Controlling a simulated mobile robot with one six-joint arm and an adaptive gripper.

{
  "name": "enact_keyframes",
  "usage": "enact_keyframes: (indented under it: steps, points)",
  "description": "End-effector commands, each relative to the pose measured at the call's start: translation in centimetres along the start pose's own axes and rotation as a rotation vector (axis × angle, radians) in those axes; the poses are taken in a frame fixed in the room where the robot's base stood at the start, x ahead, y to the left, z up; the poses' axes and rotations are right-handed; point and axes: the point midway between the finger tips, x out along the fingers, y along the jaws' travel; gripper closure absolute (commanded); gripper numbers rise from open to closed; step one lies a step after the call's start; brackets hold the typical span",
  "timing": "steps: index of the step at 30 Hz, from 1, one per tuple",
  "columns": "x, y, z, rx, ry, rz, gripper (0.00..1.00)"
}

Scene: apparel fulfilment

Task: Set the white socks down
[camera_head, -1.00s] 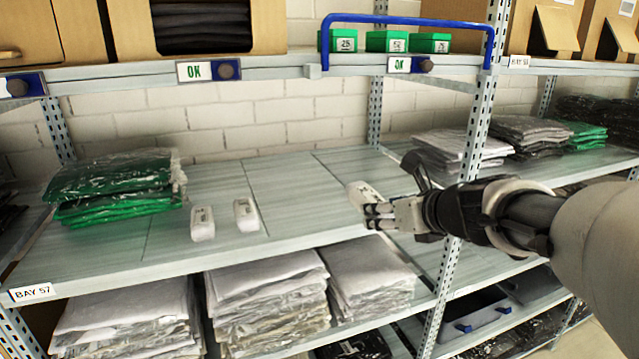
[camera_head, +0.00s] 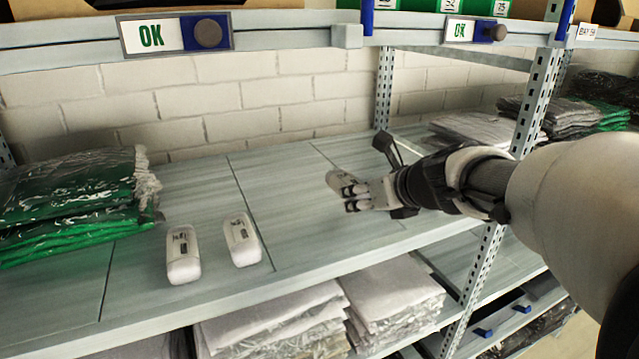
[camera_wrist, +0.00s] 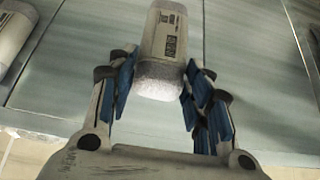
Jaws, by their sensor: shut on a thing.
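My gripper (camera_head: 366,196) reaches in from the right, above the middle shelf. In the wrist view my gripper (camera_wrist: 156,85) has its blue-padded fingers on both sides of a white sock pack (camera_wrist: 163,45) with a printed label. The pack's near end sits between the fingertips. Two more white sock packs, one (camera_head: 183,254) and another (camera_head: 241,239), lie on the shelf to the left.
The middle shelf (camera_head: 290,200) has bare room around the gripper. Green bagged garments (camera_head: 70,205) are stacked at the left. A perforated post (camera_head: 537,100) stands to the right. An upper shelf edge (camera_head: 280,32) runs overhead, and bagged white garments (camera_head: 270,325) lie below.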

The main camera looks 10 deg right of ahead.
Motion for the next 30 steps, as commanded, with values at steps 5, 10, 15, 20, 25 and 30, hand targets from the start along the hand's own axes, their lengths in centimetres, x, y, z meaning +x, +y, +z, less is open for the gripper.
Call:
enact_keyframes:
  steps: [5, 10, 15, 20, 25, 30]
  points:
    - [1.9, 0.0, -2.8, 0.003, 0.003, 0.002, 0.78]
    - [2.7, 0.0, -4.0, 0.002, 0.001, 0.0, 0.78]
    - [2.6, 0.0, -3.9, 0.001, 0.0, 0.0, 0.78]
    - [2.8, 0.0, -4.1, 0.001, 0.0, 0.0, 0.78]
    - [2.8, 0.0, -4.2, 0.001, 0.001, 0.001, 0.47]
    - [2.8, 0.0, -4.2, 0.001, 0.001, 0.001, 0.35]
